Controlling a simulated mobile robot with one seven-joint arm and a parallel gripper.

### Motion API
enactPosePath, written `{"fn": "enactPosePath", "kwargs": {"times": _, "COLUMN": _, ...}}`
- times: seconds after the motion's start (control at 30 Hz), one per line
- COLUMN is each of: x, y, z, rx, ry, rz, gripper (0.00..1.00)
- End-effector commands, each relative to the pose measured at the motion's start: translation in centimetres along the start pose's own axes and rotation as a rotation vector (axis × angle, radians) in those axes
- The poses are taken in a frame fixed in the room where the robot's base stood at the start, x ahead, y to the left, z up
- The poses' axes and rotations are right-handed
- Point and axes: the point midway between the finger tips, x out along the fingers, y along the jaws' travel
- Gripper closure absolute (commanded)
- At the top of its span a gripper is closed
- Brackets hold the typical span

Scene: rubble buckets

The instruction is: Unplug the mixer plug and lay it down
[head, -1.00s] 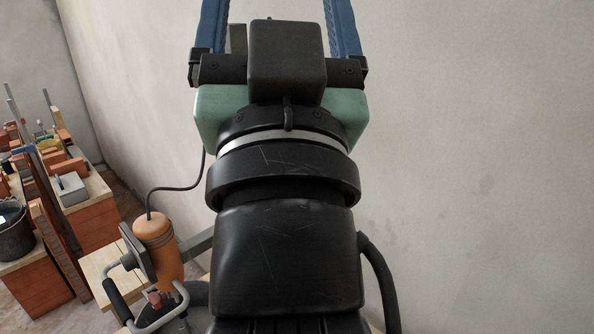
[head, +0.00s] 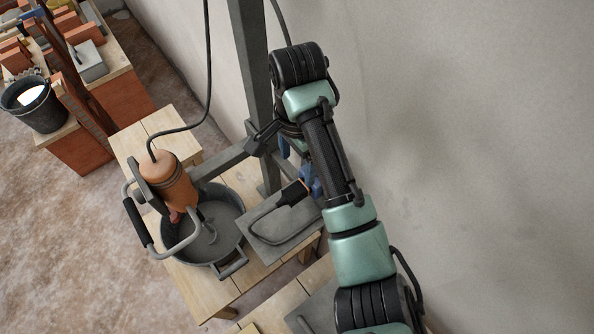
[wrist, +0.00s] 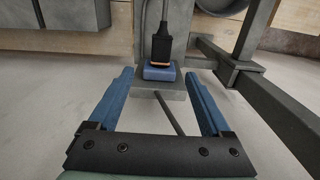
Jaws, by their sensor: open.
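The mixer plug is a black plug (wrist: 162,45) with an orange rim, seated against a blue socket block (wrist: 160,73) in the wrist view. In the head view the plug (head: 292,193) shows just left of my arm, its cord curving away to the left. My gripper (wrist: 158,76) is open and empty. Its blue fingers point toward the plug, one to each side in the picture, with clear space around it. In the head view the fingers are partly hidden by my arm. The orange mixer (head: 168,184) stands over a dark tub (head: 232,200).
A grey post (head: 248,70) with side bars rises close to my gripper, and bars (wrist: 265,95) also run right of it. A grey slab (head: 275,232) lies below the plug. The plaster wall (head: 480,150) is on the right. A bucket (head: 38,115) and bricks stand far left.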

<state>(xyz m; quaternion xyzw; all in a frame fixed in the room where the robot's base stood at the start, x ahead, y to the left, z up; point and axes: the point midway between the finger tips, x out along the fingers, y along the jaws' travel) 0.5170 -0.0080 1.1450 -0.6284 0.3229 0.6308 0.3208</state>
Motion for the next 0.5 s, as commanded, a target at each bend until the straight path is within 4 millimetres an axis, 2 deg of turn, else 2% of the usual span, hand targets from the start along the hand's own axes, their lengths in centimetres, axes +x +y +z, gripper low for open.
{"fn": "enactPosePath", "kwargs": {"times": 0.03, "x": 1.3, "y": 0.0, "z": 0.1, "rx": 0.000, "ry": -0.002, "rz": 0.002, "gripper": 0.18}}
{"fn": "enactPosePath", "kwargs": {"times": 0.07, "x": 1.4, "y": 0.1, "z": 0.0, "rx": 0.000, "ry": -0.001, "rz": 0.003, "gripper": 0.18}}
{"fn": "enactPosePath", "kwargs": {"times": 0.3, "x": 6.1, "y": 0.1, "z": 0.0, "rx": 0.000, "ry": 0.001, "rz": 0.001, "gripper": 0.18}}
{"fn": "enactPosePath", "kwargs": {"times": 0.5, "x": 9.2, "y": 0.0, "z": 0.0, "rx": -0.003, "ry": 0.002, "rz": 0.000, "gripper": 0.18}}
